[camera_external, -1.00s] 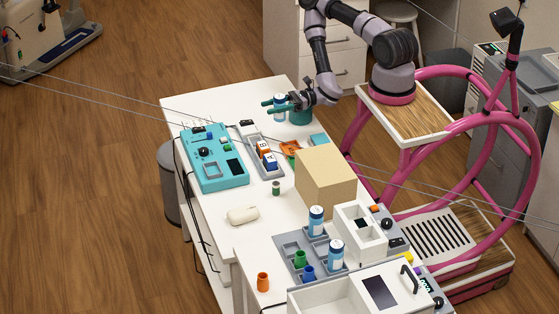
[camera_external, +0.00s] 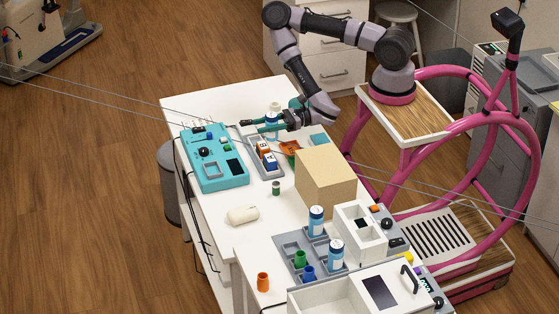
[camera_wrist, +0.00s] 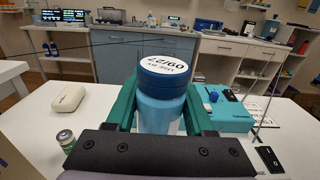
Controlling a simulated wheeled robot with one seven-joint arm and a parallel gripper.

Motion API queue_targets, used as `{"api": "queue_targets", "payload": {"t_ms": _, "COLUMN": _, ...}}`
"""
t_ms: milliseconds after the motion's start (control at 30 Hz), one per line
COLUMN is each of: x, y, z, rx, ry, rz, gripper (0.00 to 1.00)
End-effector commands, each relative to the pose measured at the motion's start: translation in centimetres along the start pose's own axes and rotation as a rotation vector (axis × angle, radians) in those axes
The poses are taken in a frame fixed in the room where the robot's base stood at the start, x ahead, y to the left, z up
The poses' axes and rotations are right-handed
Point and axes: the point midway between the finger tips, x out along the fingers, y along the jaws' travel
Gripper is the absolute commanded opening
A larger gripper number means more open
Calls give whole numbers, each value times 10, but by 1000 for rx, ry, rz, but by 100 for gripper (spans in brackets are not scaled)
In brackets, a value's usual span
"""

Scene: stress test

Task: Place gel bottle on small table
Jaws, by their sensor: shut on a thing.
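The blue-and-white bottle (camera_external: 274,109) with a blue cap is in my gripper (camera_external: 266,125), over the far part of the white table (camera_external: 215,108). In the wrist view, the bottle (camera_wrist: 162,100) stands upright between the two green fingers of my gripper (camera_wrist: 163,112), which are shut on its sides. The cap top has a white label with dark lettering. The bottle's lower part is hidden by the gripper's dark plate, so I cannot tell whether its base touches the table. Two similar bottles (camera_external: 316,220) (camera_external: 336,254) stand in the grey tray on the near table.
A teal device (camera_external: 215,172) and a grey tray of small bottles (camera_external: 268,160) lie left of and below my gripper. A cardboard box (camera_external: 325,180) stands to the right. A white rounded object (camera_external: 243,215) and small green jar (camera_external: 276,188) sit nearer, with bare tabletop around them.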

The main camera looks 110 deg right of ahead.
Motion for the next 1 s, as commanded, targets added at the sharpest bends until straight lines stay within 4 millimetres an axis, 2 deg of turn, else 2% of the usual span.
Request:
{"api": "queue_targets", "payload": {"t_ms": 167, "x": 0, "y": 1, "z": 1, "rx": -4, "ry": -3, "rz": 5, "gripper": 0}}
{"api": "queue_targets", "payload": {"t_ms": 267, "x": -2, "y": -10, "z": 1, "rx": -5, "ry": -7, "rz": 3, "gripper": 0}}
{"api": "queue_targets", "payload": {"t_ms": 367, "x": -12, "y": -36, "z": 0, "rx": -8, "ry": -14, "rz": 12, "gripper": 0}}
{"api": "queue_targets", "payload": {"t_ms": 500, "x": -36, "y": -75, "z": -2, "rx": -9, "ry": -16, "rz": 41, "gripper": 0}}
{"api": "queue_targets", "payload": {"t_ms": 667, "x": -60, "y": -103, "z": -5, "rx": -6, "ry": -6, "rz": 68, "gripper": 0}}
{"api": "queue_targets", "payload": {"t_ms": 767, "x": -68, "y": -109, "z": -15, "rx": 0, "ry": -1, "rz": 76, "gripper": 0}}
{"api": "queue_targets", "payload": {"t_ms": 1000, "x": -69, "y": -109, "z": -56, "rx": 0, "ry": 0, "rz": 79, "gripper": 0}}
